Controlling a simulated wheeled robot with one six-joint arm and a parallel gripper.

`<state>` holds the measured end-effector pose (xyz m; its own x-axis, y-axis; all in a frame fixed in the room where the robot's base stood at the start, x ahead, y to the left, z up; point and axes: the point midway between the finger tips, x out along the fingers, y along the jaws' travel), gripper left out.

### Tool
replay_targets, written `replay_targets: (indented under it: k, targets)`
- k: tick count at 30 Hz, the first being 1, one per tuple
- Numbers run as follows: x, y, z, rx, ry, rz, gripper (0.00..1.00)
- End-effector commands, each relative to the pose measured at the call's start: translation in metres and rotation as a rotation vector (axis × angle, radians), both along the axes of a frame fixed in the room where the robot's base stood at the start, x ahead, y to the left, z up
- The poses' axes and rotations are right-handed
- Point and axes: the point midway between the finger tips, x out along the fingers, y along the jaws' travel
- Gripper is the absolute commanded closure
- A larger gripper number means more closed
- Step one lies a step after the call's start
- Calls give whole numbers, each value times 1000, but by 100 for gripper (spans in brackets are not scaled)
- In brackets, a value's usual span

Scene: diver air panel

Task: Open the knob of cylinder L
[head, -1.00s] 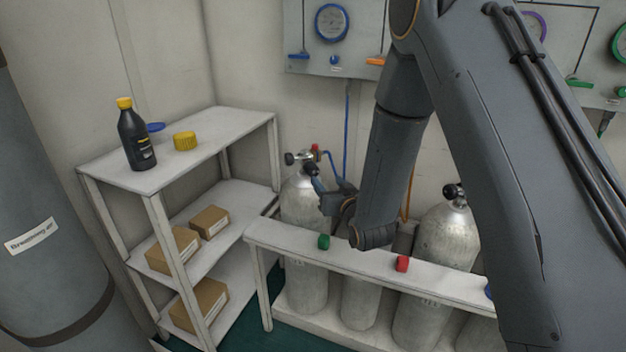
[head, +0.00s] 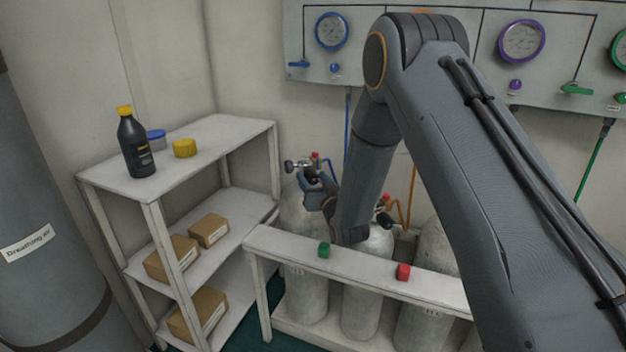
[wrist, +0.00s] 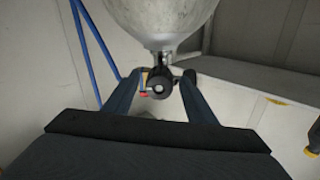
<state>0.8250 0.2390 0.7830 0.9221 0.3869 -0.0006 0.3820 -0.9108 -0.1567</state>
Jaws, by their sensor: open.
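The leftmost grey cylinder (head: 303,215) stands behind the white rail, with a valve at its top and a blue hose. Lettering low on it is too small to read. In the wrist view the cylinder (wrist: 165,15) hangs at the top of the picture, with its round black knob (wrist: 159,88) below, face on with a pale centre. My gripper (wrist: 161,82) is open, one finger on each side of the knob; contact cannot be told. In the head view my gripper (head: 311,184) is at the valve and partly hides the knob.
A white rail (head: 285,241) carrying a green block (head: 324,250) and a red block (head: 403,272) runs in front of several cylinders. A white shelf (head: 225,138) with a black bottle (head: 135,145) stands left. The gauge panel (head: 430,45) is above.

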Motion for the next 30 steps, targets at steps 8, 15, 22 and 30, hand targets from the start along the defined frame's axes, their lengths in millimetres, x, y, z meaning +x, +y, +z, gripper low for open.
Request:
replay_targets:
  k: [8,15,22,30]
  targets:
    - [0,0,0,0,0,0,66]
    - [0,0,0,-1,0,0,90]
    - [0,0,0,-38,-18,-1,90]
    - [0,0,0,-188,-89,-1,90]
